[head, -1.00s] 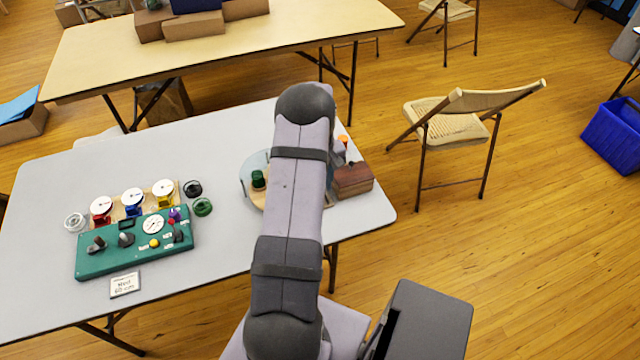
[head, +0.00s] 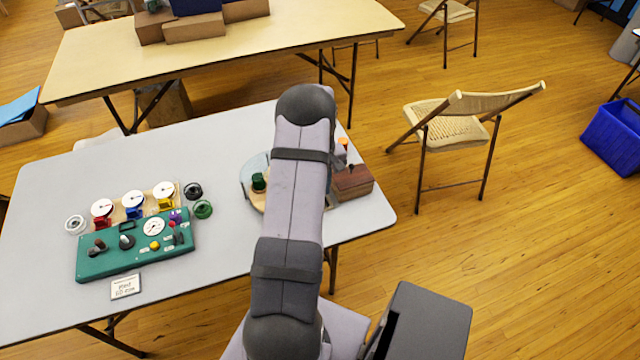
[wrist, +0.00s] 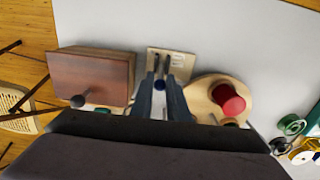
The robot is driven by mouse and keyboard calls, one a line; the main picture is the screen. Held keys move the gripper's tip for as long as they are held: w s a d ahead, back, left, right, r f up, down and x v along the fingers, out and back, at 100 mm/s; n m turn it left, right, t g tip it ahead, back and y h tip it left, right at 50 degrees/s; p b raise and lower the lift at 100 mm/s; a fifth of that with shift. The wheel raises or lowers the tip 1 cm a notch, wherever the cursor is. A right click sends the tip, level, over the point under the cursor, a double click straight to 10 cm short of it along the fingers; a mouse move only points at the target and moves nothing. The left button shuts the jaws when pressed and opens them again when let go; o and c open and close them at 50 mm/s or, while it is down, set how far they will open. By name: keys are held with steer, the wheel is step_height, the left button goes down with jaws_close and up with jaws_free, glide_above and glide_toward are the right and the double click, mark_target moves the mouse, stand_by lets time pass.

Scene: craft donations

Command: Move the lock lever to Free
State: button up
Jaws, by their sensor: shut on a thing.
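In the wrist view, a small pale plate (wrist: 186,60) with faint lettering lies between a wooden box and a round wooden board. My gripper (wrist: 162,72) reaches down over this plate, its two fingers close together. A small dark blue round part (wrist: 160,85) shows between the fingers, which are shut on the lock lever. The fingers cover most of the lever, so its angle is hard to tell. The lettering is too small to read. In the head view my own arm hides the gripper and the lever.
The brown wooden box (head: 352,184) stands close on one side. The round board (wrist: 203,88) with a red cylinder (wrist: 228,99) is close on the other. A green control panel (head: 105,262) with knobs and dials sits at the table's left.

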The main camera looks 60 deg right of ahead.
steer(key=shift+s+a+r, duration=0.1)
steer(key=shift+s+a, duration=0.35)
steer(key=shift+s+a+p, duration=0.5)
steer(key=shift+s+a, duration=0.15)
steer(key=shift+s+a, duration=0.5)
jaws_close()
steer(key=shift+s+a+f+p, duration=0.2)
steer(key=shift+s+a+p, duration=0.15)
steer(key=shift+s+a, duration=0.15)
